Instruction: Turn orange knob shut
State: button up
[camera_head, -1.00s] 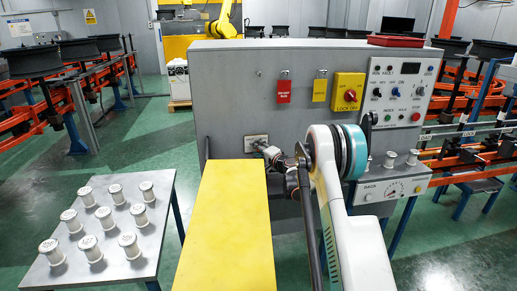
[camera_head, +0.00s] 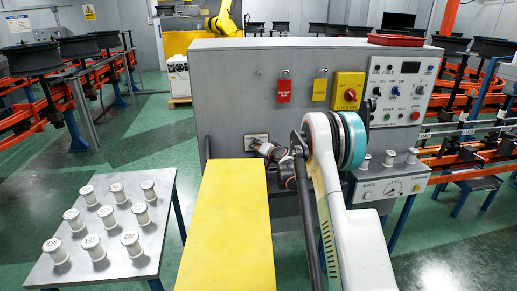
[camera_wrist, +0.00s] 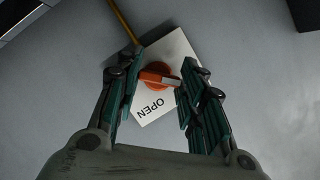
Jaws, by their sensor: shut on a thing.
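In the wrist view, the orange knob (camera_wrist: 158,76) has a pale handle pointing right. It sits on a white plate (camera_wrist: 180,48) marked "OPEN", which appears upside down. My gripper (camera_wrist: 160,68) has one finger on each side of the knob and is shut on it. In the head view, the plate (camera_head: 256,139) is low on the front of the grey cabinet (camera_head: 235,90). My gripper (camera_head: 268,149) is against it there, and the knob itself is hidden.
A table (camera_head: 40,276) with several white spools (camera_head: 84,195) stands at left. A red tag (camera_head: 284,90), a yellow tag (camera_head: 320,88), a yellow switch box (camera_head: 347,90) and a control panel (camera_head: 400,92) are higher on the cabinet. Green floor lies open behind the spool table.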

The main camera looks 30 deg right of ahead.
jog(key=shift+f, duration=0.1)
jog(key=shift+c, duration=0.2)
jog(key=o, duration=1.1)
jog(key=shift+s, duration=0.1)
jog(key=v, duration=1.2)
